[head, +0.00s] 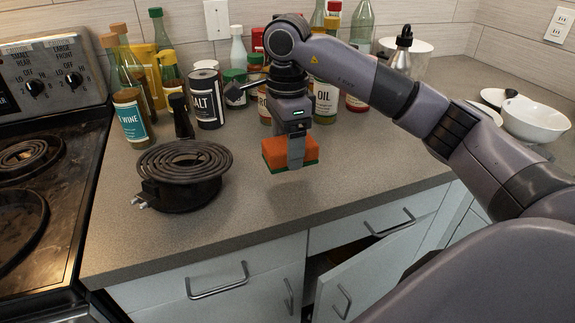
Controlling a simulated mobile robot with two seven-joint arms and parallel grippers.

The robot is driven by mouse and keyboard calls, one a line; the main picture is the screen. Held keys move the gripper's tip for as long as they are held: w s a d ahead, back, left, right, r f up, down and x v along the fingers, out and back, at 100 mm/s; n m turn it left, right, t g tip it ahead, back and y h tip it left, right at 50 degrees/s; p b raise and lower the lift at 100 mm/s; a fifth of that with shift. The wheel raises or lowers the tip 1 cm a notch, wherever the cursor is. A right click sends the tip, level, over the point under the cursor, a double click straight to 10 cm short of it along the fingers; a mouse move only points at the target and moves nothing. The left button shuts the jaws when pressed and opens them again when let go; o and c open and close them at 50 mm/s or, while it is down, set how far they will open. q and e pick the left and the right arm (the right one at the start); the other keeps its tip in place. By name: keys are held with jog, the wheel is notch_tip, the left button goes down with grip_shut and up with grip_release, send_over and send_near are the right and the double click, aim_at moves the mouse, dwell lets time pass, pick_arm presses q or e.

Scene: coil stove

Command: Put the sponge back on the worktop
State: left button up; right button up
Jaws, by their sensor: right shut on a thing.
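The sponge (274,155) is orange with a green layer along its lower edge. My right gripper (296,155) points down and is shut on it, with a finger across its near face. The sponge looks held above the grey worktop (250,208); the exact gap is hard to judge. My left gripper is not in view.
A loose coil burner (184,165) sits on the worktop left of the sponge. The stove (50,170) is at the far left. Bottles and a salt tin (207,98) crowd the back. A white bowl (535,120) stands at right. A cabinet door (372,280) hangs open below.

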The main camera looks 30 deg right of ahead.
aim_at(288, 180)
notch_tip(288, 180, down, 5)
jog(key=shift+r, duration=0.2)
jog(key=shift+f, duration=0.15)
jog(key=o, duration=1)
jog(key=shift+r, duration=0.3)
notch_tip(288, 180, up, 12)
jog(key=shift+f+p, duration=0.1)
jog(key=shift+p, duration=0.6)
